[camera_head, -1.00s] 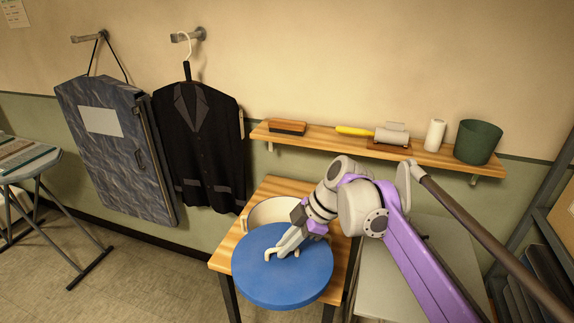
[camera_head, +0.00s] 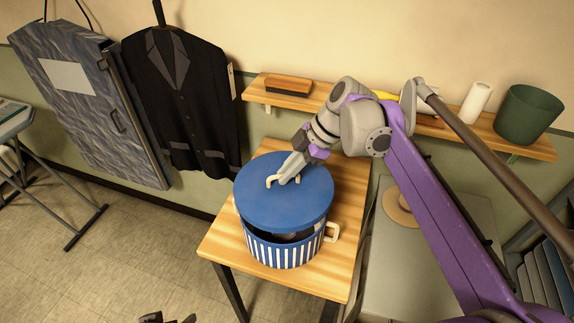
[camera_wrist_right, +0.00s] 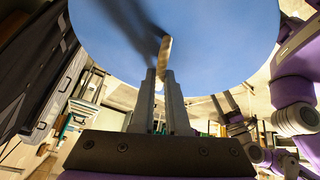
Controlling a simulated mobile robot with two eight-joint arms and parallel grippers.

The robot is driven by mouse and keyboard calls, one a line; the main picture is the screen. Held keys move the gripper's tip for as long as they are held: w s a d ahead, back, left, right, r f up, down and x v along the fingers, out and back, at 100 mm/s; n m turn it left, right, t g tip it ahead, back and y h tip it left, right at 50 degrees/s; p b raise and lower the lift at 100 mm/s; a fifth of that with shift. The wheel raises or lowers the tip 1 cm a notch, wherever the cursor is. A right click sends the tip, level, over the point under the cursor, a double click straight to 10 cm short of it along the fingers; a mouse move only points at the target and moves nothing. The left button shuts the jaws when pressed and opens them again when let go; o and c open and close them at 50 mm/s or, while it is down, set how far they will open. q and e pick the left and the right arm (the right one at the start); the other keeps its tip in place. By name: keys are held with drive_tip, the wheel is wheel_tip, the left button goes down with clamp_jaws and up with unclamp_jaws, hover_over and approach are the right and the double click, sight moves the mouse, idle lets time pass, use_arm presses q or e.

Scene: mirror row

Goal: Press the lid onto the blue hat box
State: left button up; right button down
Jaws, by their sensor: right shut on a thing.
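The round blue lid (camera_head: 285,205) is over the blue-and-white striped hat box (camera_head: 283,250). My right gripper (camera_head: 284,178) is shut on the lid's cream handle (camera_head: 270,181). The lid sits slightly tilted, and a dark gap shows between it and the box's front rim. Whether its back edge touches the box is hidden. The box stands on a wooden table (camera_head: 335,200), with a cream side handle (camera_head: 332,232) at right. In the right wrist view the lid (camera_wrist_right: 215,30) fills the top. My left gripper (camera_wrist_right: 226,108) shows there with its fingers apart, empty.
A wall shelf (camera_head: 390,116) behind holds a brush (camera_head: 288,86), a white roll (camera_head: 476,103) and a green pot (camera_head: 527,114). A garment bag (camera_head: 85,105) and dark jacket (camera_head: 180,95) hang at left. A grey surface (camera_head: 385,265) adjoins at right. The table front is bare.

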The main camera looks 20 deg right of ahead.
sight(286, 185)
drive_tip(key=shift+s+f+b, duration=0.15)
drive_tip(key=shift+f+b, duration=0.25)
drive_tip(key=shift+f, duration=0.3)
wheel_tip(286, 185, down, 3)
drive_tip(key=shift+r+b, duration=0.2)
drive_tip(key=shift+b, duration=0.8)
drive_tip(key=shift+f+b, duration=0.3)
drive_tip(key=shift+f, duration=0.7)
use_arm(q)
drive_tip(key=f, duration=0.2)
drive_tip(key=s+f, duration=0.1)
drive_tip(key=f, duration=0.1)
drive_tip(key=shift+s+f, duration=0.15)
drive_tip(key=shift+f, duration=0.15)
drive_tip(key=shift+r, duration=0.35)
drive_tip(key=shift+r+p, duration=0.2)
drive_tip(key=shift+p, duration=0.15)
use_arm(e)
drive_tip(key=shift+f, duration=0.45)
